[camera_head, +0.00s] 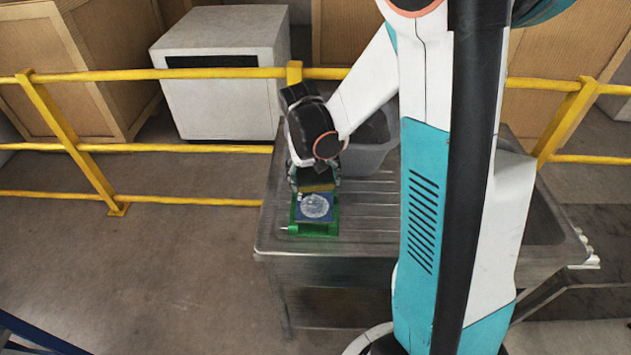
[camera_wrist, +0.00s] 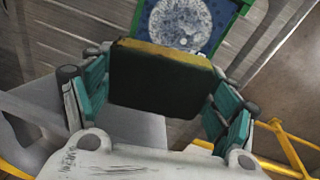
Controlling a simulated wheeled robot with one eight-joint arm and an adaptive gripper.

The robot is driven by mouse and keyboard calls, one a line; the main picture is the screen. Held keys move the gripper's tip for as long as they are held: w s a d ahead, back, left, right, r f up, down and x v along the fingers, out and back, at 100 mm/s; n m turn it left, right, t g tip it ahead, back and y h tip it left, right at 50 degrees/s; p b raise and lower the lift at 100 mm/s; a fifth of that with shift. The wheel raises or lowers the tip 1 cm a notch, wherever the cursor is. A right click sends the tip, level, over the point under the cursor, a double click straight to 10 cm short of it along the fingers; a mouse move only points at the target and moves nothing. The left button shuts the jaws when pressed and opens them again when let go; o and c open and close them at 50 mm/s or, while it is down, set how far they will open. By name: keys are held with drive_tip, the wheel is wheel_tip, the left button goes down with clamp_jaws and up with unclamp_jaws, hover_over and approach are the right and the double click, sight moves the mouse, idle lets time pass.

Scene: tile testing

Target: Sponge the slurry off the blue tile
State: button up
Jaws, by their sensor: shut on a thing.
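The blue tile (camera_head: 316,213) lies in a green holder (camera_head: 300,229) on the metal drainboard, with a pale round patch of slurry (camera_head: 315,206) on its face. The slurry (camera_wrist: 180,20) and the tile's blue border (camera_wrist: 220,28) also show at the top of the wrist view. My gripper (camera_head: 314,183) is shut on a sponge with a yellow layer and a dark layer (camera_wrist: 160,80). The sponge (camera_head: 318,186) is just beyond the tile's far edge in the head view. I cannot tell whether it touches the tile.
A grey tub (camera_head: 366,158) stands on the drainboard (camera_head: 368,215) behind my gripper. A yellow railing (camera_head: 150,74) runs behind the sink unit, with a white box (camera_head: 225,95) beyond it. The drainboard right of the holder is clear.

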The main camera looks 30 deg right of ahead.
sight(316, 175)
drive_tip(key=shift+s+r+p, duration=0.1)
drive_tip(key=shift+r+p, duration=0.95)
drive_tip(key=shift+r, duration=0.8)
